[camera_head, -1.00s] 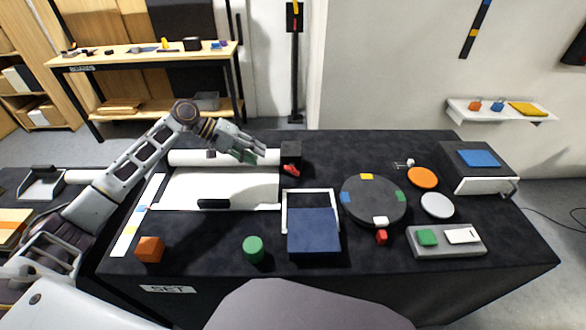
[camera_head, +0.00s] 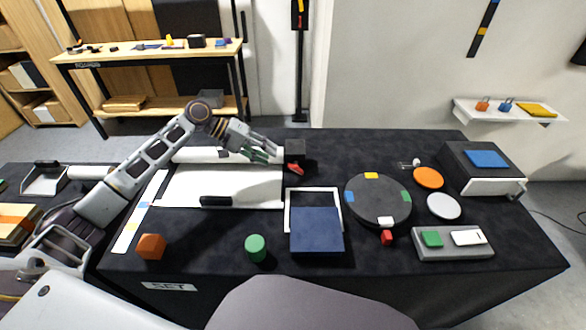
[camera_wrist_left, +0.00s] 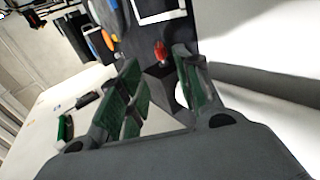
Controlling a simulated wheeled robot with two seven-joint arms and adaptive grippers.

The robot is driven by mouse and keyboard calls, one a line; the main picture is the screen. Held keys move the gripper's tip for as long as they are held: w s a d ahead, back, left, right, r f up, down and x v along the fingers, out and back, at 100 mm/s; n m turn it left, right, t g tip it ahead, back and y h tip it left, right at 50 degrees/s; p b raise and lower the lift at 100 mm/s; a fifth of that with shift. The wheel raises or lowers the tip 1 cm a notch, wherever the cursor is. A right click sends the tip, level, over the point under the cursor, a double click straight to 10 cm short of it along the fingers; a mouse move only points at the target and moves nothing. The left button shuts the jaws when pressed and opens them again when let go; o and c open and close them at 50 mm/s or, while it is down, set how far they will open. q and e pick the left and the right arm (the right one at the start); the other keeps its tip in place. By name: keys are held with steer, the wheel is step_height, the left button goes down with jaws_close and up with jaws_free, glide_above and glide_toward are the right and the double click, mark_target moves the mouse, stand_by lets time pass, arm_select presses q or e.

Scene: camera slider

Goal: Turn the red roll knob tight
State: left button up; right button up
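The red roll knob (camera_head: 296,168) sits low on the front of a black block (camera_head: 295,148) at the right end of the white roll (camera_head: 195,155). My left gripper (camera_head: 270,153) is just left of the block in the head view, its green-padded fingers pointing right. In the left wrist view the red knob (camera_wrist_left: 160,50) shows ahead of the fingers, apart from them. The left gripper (camera_wrist_left: 160,88) is open there, with nothing seen held between its pads. My right gripper is in neither view.
A white sheet (camera_head: 225,187) with a black handle lies before the roll. The table behind the turntable is clear.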

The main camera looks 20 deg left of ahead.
mark_target(293, 166)
arm_select(q)
steer(key=b+x, duration=0.1)
steer(key=x, duration=0.8)
steer(key=shift+w+d+f, duration=0.1)
steer(key=shift+d+f, duration=0.1)
steer(key=shift+d, duration=0.15)
steer(key=shift+w+d+f, duration=0.1)
steer(key=shift+d+f, duration=0.2)
steer(key=shift+d, duration=0.15)
jaws_close()
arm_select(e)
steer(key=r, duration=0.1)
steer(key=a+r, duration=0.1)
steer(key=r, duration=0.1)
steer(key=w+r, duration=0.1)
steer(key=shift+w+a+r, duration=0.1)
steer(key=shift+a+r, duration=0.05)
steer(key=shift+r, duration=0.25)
